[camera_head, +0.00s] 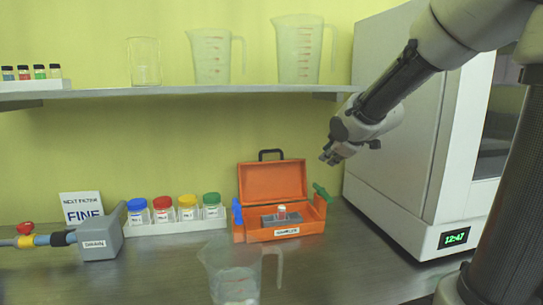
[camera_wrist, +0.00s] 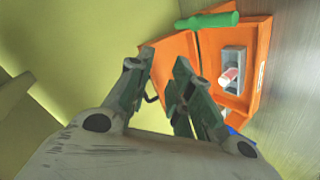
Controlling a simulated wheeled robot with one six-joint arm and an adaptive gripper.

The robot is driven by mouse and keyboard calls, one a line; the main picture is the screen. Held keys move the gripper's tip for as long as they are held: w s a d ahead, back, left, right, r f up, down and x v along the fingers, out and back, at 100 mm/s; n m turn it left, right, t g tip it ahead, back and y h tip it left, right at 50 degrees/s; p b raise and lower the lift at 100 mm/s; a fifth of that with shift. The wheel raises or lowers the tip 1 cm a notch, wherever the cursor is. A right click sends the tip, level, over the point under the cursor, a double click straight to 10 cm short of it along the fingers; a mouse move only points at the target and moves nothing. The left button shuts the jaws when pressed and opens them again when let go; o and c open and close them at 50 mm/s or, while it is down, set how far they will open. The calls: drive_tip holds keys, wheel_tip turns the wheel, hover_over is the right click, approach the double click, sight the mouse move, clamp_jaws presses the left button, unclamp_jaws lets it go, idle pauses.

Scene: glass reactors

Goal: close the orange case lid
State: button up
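The orange case (camera_head: 282,234) stands on the bench with its lid (camera_head: 272,182) open and upright at the back. A black handle (camera_head: 270,152) tops the lid. A grey insert with a small capped vial (camera_head: 281,211) sits inside. My gripper (camera_head: 327,158) is in the air to the right of the lid, near the height of its top edge. In the wrist view, the two fingers (camera_wrist: 165,58) are apart with nothing between them. The lid (camera_wrist: 178,49) lies just beyond the fingertips, partly hidden by them; whether they touch it is unclear.
A green-handled tool (camera_head: 322,193) is at the case's right side and a blue one (camera_head: 237,211) at its left. A rack of coloured-cap jars (camera_head: 175,228) stands left. A clear beaker (camera_head: 238,270) is in front. A white machine (camera_head: 400,190) stands right, a shelf (camera_head: 180,91) above.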

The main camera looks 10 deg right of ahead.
drive_tip(key=w+a+f+n+t+y, duration=0.1)
drive_tip(key=w+a+n, duration=0.1)
drive_tip(key=w+n, duration=0.15)
drive_tip(key=w+a+n+t+y, duration=0.1)
drive_tip(key=w+a+n, duration=0.15)
drive_tip(key=w, duration=0.25)
drive_tip(key=n+t+y, duration=0.1)
drive_tip(key=n+y, duration=0.3)
approach(272, 152)
drive_tip(key=r+x, duration=0.1)
drive_tip(key=x, duration=1)
drive_tip(key=shift+d+f, duration=0.1)
drive_tip(key=shift+f, duration=0.3)
drive_tip(key=shift+s, duration=0.1)
clamp_jaws()
